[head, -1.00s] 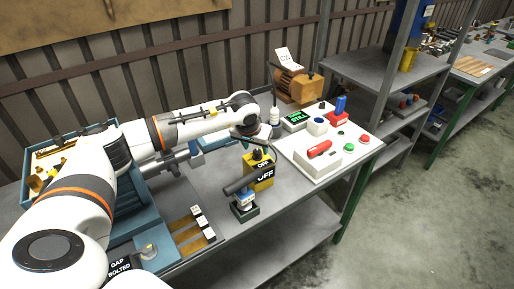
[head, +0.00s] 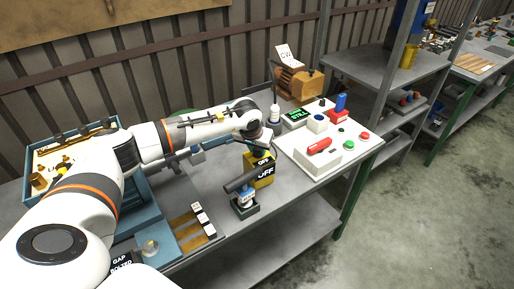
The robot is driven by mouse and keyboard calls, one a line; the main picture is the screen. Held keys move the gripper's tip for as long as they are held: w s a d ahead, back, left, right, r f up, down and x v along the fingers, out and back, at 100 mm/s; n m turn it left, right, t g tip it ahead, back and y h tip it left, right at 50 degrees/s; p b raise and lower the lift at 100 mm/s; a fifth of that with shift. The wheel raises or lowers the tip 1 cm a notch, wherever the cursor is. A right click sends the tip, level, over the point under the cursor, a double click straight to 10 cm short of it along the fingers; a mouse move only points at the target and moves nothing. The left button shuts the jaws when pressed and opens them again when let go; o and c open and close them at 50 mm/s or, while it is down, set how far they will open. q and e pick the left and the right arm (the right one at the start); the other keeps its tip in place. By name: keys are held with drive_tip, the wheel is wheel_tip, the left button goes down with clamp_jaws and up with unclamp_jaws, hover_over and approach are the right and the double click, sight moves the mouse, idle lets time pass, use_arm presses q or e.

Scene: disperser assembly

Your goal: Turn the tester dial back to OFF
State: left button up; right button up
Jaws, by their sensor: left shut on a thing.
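The yellow tester (head: 261,181) stands on the bench at the middle of the head view, with black OFF labels on its front and top edge. Its dial is on top and is mostly hidden by my left gripper. My left gripper (head: 262,149) points down onto the top of the tester and is shut on the dial. The dial's exact angle cannot be read. My right gripper is not in view.
A dark cylinder in a small stand (head: 244,196) is close in front of the tester. A white panel (head: 307,170) with a red handle and buttons lies to the right. A white bottle (head: 274,115) and an orange motor (head: 299,84) stand behind.

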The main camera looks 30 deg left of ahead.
use_arm(q)
drive_tip(key=shift+d+f+n+y+b, duration=0.15)
drive_tip(key=shift+n+y+b, duration=0.25)
drive_tip(key=shift+n+b, duration=0.65)
drive_tip(key=shift+w+n+y+b, duration=0.1)
drive_tip(key=shift+n+y+b, duration=0.3)
drive_tip(key=shift+n, duration=0.45)
drive_tip(key=n+g+b, duration=0.1)
drive_tip(key=n, duration=0.1)
drive_tip(key=shift+n+y, duration=0.3)
drive_tip(key=shift+w+n+g+y+b, duration=0.1)
drive_tip(key=shift+n+g+y+b, duration=0.45)
drive_tip(key=shift+n, duration=0.95)
drive_tip(key=o, duration=1)
drive_tip(key=shift+r, duration=0.2)
